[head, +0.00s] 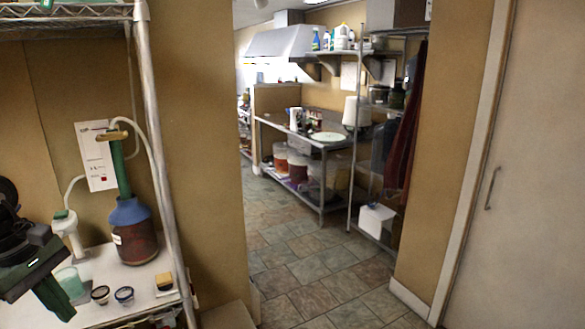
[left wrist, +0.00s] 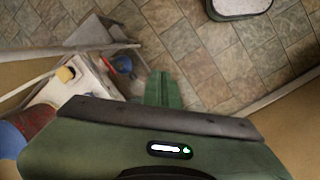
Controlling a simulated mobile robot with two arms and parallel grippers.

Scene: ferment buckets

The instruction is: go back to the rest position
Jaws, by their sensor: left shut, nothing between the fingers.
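My left gripper (head: 58,302) is at the lower left of the head view, in front of the wire shelf. Its green fingers (left wrist: 163,88) are shut together with nothing between them, and they point down over the tiled floor in the left wrist view. My right gripper is in neither view.
A shelf board (head: 88,310) holds a blue-topped jug (head: 130,225) with dark red contents, a pale green cup (head: 70,282), two small jars and a yellow block (head: 164,282). A doorway with tiled floor (head: 310,290) opens toward a steel table (head: 320,145).

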